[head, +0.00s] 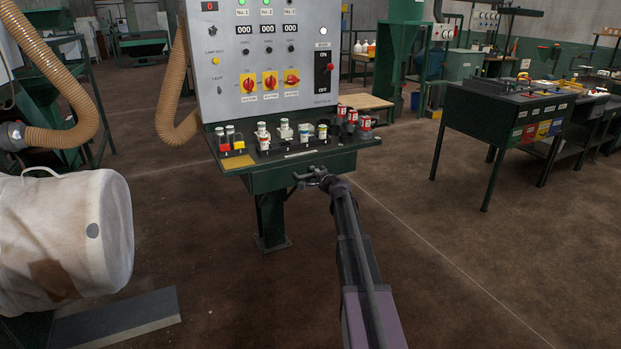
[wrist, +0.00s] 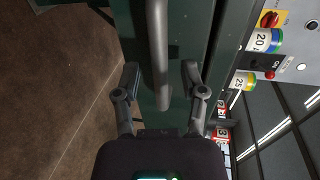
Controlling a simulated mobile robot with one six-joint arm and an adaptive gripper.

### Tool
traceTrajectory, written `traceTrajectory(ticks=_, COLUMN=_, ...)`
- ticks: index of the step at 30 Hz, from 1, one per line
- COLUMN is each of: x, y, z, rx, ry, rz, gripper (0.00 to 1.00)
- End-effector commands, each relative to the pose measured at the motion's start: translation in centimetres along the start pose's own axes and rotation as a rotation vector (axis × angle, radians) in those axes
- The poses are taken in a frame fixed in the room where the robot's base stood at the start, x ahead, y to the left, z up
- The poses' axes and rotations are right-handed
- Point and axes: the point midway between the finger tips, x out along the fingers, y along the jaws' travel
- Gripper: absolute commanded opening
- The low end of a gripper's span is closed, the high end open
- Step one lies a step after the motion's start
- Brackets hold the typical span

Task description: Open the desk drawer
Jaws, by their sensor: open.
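The dark green desk drawer (head: 268,180) is under the shelf of the control panel, and its front looks flush with the desk. My gripper (head: 308,178) is at the right part of the drawer front. In the wrist view, a grey bar handle (wrist: 158,45) runs down from the top edge along the green drawer front (wrist: 183,25). My gripper (wrist: 160,76) is open, with one finger on each side of the handle's end. Both fingers look apart from the bar. The handle is too small to make out clearly in the head view.
Small jars and red-labelled bottles (head: 352,118) stand on the desk shelf above the drawer. A green workbench (head: 505,112) stands at the right. The brown floor in front of the desk is mostly clear.

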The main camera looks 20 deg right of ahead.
Motion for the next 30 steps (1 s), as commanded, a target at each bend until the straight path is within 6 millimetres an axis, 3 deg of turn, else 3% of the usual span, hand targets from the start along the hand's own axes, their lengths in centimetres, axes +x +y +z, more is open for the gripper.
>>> traceTrajectory(ticks=4, x=1.0, y=0.0, z=-0.1, rx=0.001, ry=0.001, rz=0.000, gripper=0.54)
traceTrajectory(ticks=15, x=1.1, y=0.0, z=-0.1, rx=0.000, ry=0.001, rz=0.000, gripper=0.54)
traceTrajectory(ticks=17, x=1.1, y=0.0, z=-0.1, rx=0.000, ry=0.001, rz=0.000, gripper=0.39)
traceTrajectory(ticks=21, x=1.1, y=0.0, z=-0.1, rx=0.000, ry=0.001, rz=0.000, gripper=0.00)
traceTrajectory(ticks=26, x=1.1, y=0.0, z=-0.1, rx=0.000, ry=0.001, rz=0.000, gripper=0.00)
traceTrajectory(ticks=27, x=1.1, y=0.0, z=1.0, rx=-0.002, ry=-0.002, rz=0.001, gripper=0.00)
traceTrajectory(ticks=30, x=1.0, y=0.0, z=0.3, rx=0.001, ry=-0.002, rz=0.001, gripper=0.00)
